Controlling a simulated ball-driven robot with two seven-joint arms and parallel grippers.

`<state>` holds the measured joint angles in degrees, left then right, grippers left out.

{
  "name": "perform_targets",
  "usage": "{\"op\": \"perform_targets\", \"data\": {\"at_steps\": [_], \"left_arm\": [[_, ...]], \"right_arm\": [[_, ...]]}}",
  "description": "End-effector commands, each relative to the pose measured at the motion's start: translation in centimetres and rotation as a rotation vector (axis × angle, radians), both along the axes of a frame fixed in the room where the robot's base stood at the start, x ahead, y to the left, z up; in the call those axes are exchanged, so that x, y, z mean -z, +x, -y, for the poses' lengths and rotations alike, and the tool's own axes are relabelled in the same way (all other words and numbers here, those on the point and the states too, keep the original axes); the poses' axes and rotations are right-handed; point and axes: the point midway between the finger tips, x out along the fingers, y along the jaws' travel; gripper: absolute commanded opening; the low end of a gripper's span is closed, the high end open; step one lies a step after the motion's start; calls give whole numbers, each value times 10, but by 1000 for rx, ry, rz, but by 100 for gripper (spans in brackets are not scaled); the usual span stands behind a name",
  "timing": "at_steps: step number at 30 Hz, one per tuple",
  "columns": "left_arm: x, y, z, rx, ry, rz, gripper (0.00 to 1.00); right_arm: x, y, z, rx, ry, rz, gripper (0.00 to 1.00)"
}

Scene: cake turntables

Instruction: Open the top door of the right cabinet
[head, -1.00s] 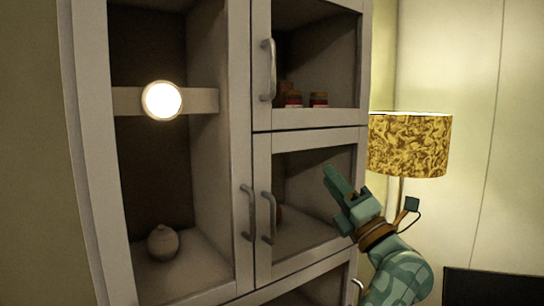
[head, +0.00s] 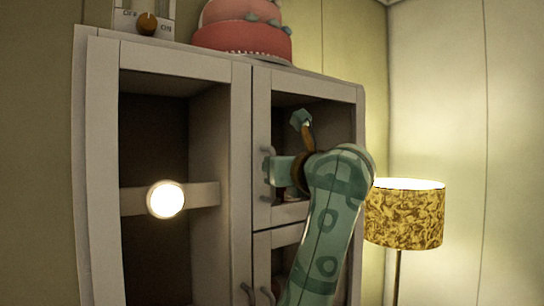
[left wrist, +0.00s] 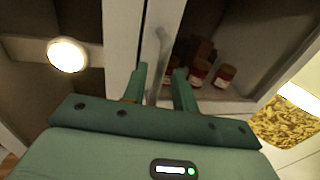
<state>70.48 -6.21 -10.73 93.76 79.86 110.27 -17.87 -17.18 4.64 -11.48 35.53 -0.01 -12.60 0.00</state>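The cabinet's top right door (head: 262,120) is shut, with a glass pane in a pale frame. Its vertical handle (head: 266,154) is on the left side of the door; the handle (left wrist: 160,55) also shows in the left wrist view. My left gripper (head: 268,170) is at this handle, its arm rising from the lower middle of the head view. In the left wrist view, the gripper's two fingers (left wrist: 160,84) are apart, with the handle between them. I cannot tell whether they touch it. My right gripper is not in view.
Small red jars (left wrist: 198,72) stand behind the glass. A round lit lamp (head: 165,199) is at the tall left compartment. A gold-shaded lamp (head: 405,215) stands to the right.

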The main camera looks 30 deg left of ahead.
Motion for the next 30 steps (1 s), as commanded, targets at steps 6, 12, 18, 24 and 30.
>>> {"op": "perform_targets", "data": {"at_steps": [6,12,18,24,30], "left_arm": [[-1,16,-25,-2,1,-2,28],[1,20,-29,0,1,-1,28],[1,20,-29,0,1,-1,17],[1,19,-29,0,1,-1,0],[1,19,-28,1,-1,-1,0]], "right_arm": [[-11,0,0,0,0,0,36],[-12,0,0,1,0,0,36],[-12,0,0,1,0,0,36],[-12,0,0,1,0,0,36],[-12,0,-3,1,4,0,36]]}}
